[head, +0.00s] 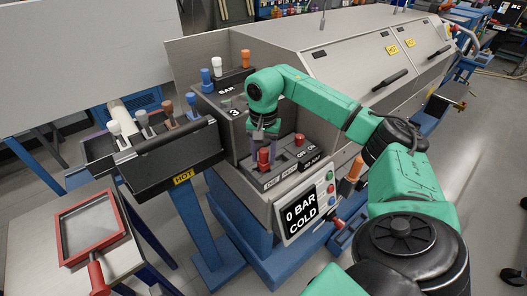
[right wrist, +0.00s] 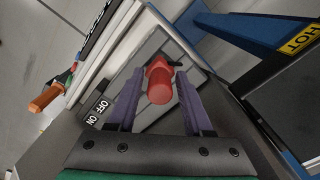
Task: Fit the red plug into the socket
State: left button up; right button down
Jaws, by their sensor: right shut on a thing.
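The red plug (head: 263,159) is at the top of the grey machine panel, directly under my right gripper (head: 263,140). In the right wrist view the red plug (right wrist: 159,88) sits between the two purple fingers of my right gripper (right wrist: 160,82), which is shut on it. The plug's far end is over or at the dark panel face; I cannot tell whether it touches. The socket cannot be made out; the plug and fingers may hide it. My left gripper is not in view.
A second red knob (head: 299,139) stands on the panel beside ON/OFF labels. A display (head: 300,213) reads "0 BAR COLD". A row of handles (head: 154,125) tops a rack marked HOT at left. A red-framed tray (head: 90,232) lies at lower left.

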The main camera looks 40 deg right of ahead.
aim_at(263, 151)
jog(key=shift+f, duration=0.1)
jog(key=shift+f, duration=0.35)
jog(key=shift+f+b, duration=1.05)
jog(key=shift+f, duration=0.15)
jog(key=shift+c, duration=1.1)
grip_release()
notch_tip(263, 151, up, 8)
jog(key=shift+w+f+b, duration=0.1)
jog(key=shift+b, duration=0.5)
notch_tip(263, 151, up, 7)
jog(key=p, duration=0.3)
